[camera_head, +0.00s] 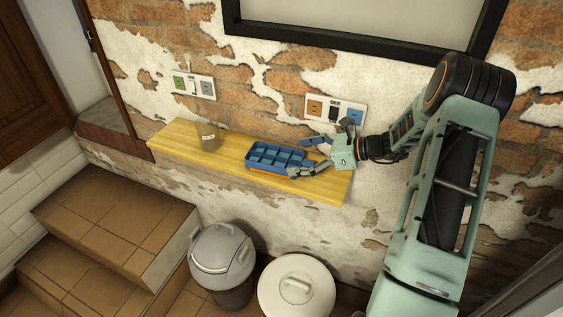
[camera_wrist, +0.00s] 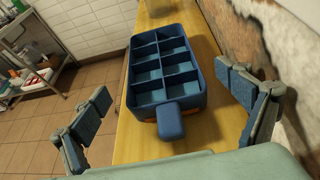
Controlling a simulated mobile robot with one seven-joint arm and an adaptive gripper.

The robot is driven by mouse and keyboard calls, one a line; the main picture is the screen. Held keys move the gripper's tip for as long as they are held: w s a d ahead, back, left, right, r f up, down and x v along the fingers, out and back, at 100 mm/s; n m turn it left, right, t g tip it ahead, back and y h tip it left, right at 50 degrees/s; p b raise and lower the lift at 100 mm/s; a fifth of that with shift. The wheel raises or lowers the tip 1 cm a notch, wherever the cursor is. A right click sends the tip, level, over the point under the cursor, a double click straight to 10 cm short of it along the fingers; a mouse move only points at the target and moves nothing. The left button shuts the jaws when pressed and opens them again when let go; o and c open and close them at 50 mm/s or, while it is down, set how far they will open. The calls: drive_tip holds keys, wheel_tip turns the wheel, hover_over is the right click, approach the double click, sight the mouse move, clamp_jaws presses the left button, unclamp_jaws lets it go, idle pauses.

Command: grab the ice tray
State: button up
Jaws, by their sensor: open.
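The ice tray (camera_head: 270,156) is blue with several square compartments and lies on a yellow wooden shelf (camera_head: 180,142). In the wrist view the tray (camera_wrist: 152,100) is centred ahead, with its short handle tab (camera_wrist: 170,122) pointing toward me. My gripper (camera_head: 308,157) is at the right end of the tray, its fingers spread. In the wrist view my gripper (camera_wrist: 168,105) is open, one finger on each side of the handle end, with a gap to the tray on both sides. Nothing is held.
A grey-brown cup (camera_head: 208,138) stands on the shelf left of the tray. The brick wall with sockets (camera_head: 335,108) is close behind. A grey bin (camera_head: 222,255) and a white lidded bin (camera_head: 297,286) stand below. A cart (camera_wrist: 35,75) shows at the far left.

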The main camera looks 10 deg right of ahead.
sight(280, 164)
drive_tip(key=p+x, duration=0.1)
drive_tip(key=x, duration=0.5)
drive_tip(key=shift+w+a, duration=0.2)
drive_tip(key=shift+c, duration=0.5)
drive_tip(key=shift+r, duration=0.1)
drive_tip(key=c, duration=1.3)
drive_tip(key=shift+r, duration=0.1)
drive_tip(key=shift+d+r, duration=0.1)
drive_tip(key=shift+r, duration=0.95)
drive_tip(key=s+a+r, duration=0.1)
drive_tip(key=r, duration=0.1)
drive_tip(key=s+a+r, duration=0.1)
drive_tip(key=r, duration=0.1)
drive_tip(key=s+a+r, duration=0.1)
drive_tip(key=s+r, duration=0.1)
drive_tip(key=shift+a+r+b, duration=0.15)
drive_tip(key=shift+r+b, duration=0.2)
drive_tip(key=shift+r, duration=0.05)
drive_tip(key=shift+s+a+r+b, duration=0.2)
drive_tip(key=shift+s+a+r, duration=0.45)
drive_tip(key=shift+s+a, duration=0.4)
drive_tip(key=shift+s+a+r+b, duration=0.15)
drive_tip(key=shift+s+a+r, duration=0.45)
drive_tip(key=shift+s+a, duration=0.45)
drive_tip(key=shift+s+a+r+b, duration=0.2)
drive_tip(key=shift+s+a+r, duration=0.5)
drive_tip(key=shift+s, duration=0.55)
